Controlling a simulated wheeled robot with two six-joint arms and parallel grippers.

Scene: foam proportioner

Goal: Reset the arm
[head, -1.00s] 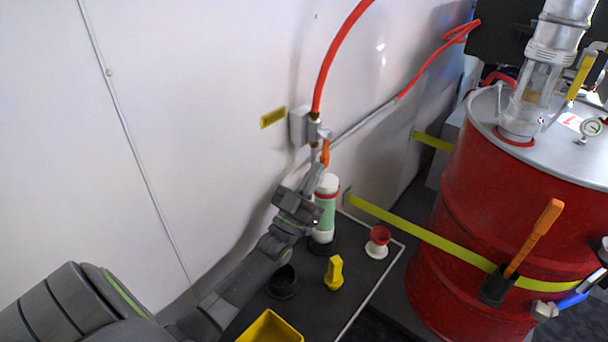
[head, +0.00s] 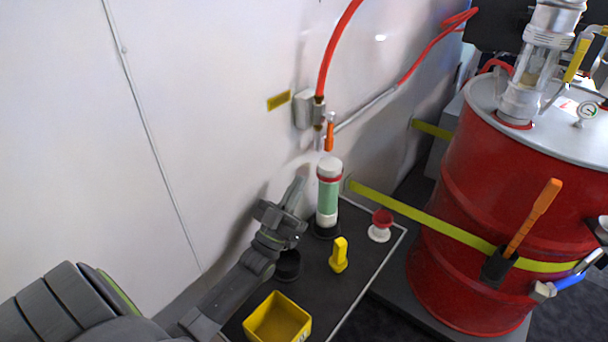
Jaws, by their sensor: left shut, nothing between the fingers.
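My left arm comes in from the lower left of the head view. Its gripper (head: 296,190) is shut and empty, above the back left of the dark worktop (head: 352,235). It is to the left of the green and white bottle (head: 329,193), with a visible gap between them. The bottle stands upright in a black round base. My right gripper is not in the view.
A yellow bin (head: 277,318), a black cup (head: 287,265), a yellow part (head: 339,255) and a red and white part (head: 381,225) are on the worktop. A valve with an orange handle (head: 329,135) hangs on the wall above. A strapped red drum (head: 470,210) stands right.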

